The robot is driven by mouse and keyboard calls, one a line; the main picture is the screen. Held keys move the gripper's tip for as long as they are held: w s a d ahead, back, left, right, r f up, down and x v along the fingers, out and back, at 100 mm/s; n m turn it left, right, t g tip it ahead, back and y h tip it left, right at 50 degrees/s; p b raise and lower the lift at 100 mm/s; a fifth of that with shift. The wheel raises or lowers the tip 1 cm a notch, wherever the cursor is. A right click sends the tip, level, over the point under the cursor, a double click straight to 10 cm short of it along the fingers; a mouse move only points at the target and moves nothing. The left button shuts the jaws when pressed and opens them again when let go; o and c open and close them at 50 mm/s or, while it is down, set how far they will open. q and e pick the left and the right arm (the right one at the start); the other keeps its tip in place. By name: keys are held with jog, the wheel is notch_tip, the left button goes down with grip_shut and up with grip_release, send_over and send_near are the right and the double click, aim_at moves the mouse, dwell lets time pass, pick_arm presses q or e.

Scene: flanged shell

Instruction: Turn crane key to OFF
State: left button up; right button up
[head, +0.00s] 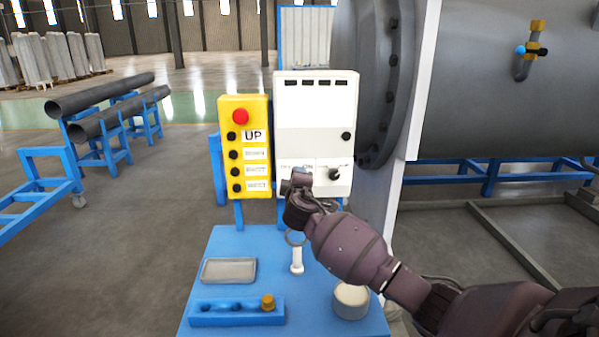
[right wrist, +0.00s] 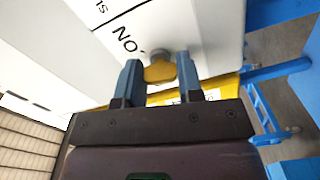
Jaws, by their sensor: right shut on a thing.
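The white control box (head: 315,115) stands above the blue table. A black knob (head: 335,174) is at its lower right, and the key at its lower left is hidden behind my gripper in the head view. In the right wrist view the yellow key (right wrist: 158,73) sits at a round grey lock (right wrist: 160,55) beside black lettering on the box. My right gripper (head: 298,178) is at the lower left of the box. Its two blue-grey fingers (right wrist: 159,80) are shut on the yellow key. My left gripper is not in view.
A yellow push-button box (head: 257,163) with a red button stands just left of the white box. The blue table (head: 222,245) holds a grey tray (head: 229,271), a white upright piece (head: 296,262) and a round container (head: 351,302). A large grey flanged shell (head: 500,80) is at right.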

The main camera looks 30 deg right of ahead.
jog(key=n+p, duration=0.3)
jog(key=n, duration=0.1)
jog(key=shift+r+n+p, duration=0.15)
jog(key=shift+n+p, duration=0.15)
jog(key=shift+p, duration=0.05)
jog(key=shift+n+p, duration=0.4)
jog(key=shift+n, duration=0.1)
jog(key=shift+n+p, duration=0.6)
jog(key=shift+n, duration=0.3)
jog(key=n+p, duration=0.1)
jog(key=n, duration=0.1)
jog(key=shift+n, duration=0.4)
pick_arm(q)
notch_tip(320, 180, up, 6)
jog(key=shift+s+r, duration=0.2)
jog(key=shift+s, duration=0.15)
pick_arm(e)
jog(key=shift+n, duration=0.6)
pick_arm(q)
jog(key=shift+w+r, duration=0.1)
pick_arm(e)
jog(key=o, duration=0.9)
jog(key=shift+o, duration=0.2)
